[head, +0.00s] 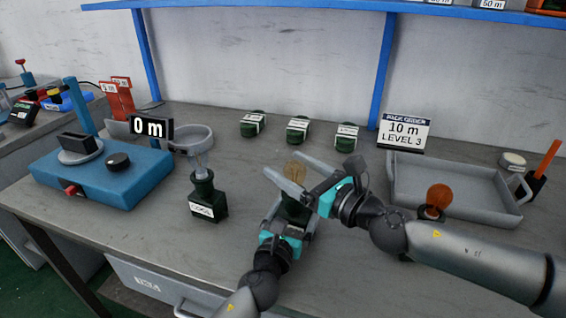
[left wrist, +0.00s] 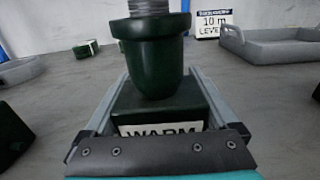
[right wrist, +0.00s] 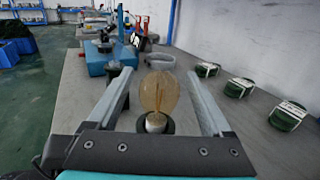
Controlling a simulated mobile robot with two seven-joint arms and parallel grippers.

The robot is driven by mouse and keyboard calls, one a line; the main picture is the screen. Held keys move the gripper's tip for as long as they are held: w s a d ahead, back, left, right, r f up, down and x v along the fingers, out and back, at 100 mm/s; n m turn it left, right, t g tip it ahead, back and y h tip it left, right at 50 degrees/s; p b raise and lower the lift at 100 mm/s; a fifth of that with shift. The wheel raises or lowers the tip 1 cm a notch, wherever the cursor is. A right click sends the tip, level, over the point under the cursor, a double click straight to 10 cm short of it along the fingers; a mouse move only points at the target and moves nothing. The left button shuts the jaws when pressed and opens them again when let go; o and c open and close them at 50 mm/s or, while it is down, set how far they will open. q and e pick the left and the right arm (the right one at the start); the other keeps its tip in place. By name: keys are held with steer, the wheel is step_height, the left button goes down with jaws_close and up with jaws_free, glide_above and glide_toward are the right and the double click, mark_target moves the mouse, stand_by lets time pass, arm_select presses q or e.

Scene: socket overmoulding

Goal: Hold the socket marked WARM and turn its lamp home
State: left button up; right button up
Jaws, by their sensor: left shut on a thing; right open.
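The dark green socket marked WARM (left wrist: 150,85) stands upright on the bench, its base between the fingers of my left gripper (left wrist: 150,95), which is shut on it. The same socket shows partly in the head view (head: 295,211), mostly covered by my grippers. A lamp with an amber glass bulb (right wrist: 159,95) stands upright at its mouth. Its grey threaded base (left wrist: 148,25) shows above the socket collar in the left wrist view. My right gripper (right wrist: 160,95) is open, with one finger on each side of the bulb and visible gaps beside the glass.
Another green labelled socket (head: 208,196) with a clear lamp stands to the left. An orange lamp (head: 439,197) stands in front of a grey tray (head: 460,203) at right. A blue device (head: 110,172) sits at left.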

steer(key=shift+x, duration=1.1)
steer(key=shift+c, duration=0.2)
jaws_close()
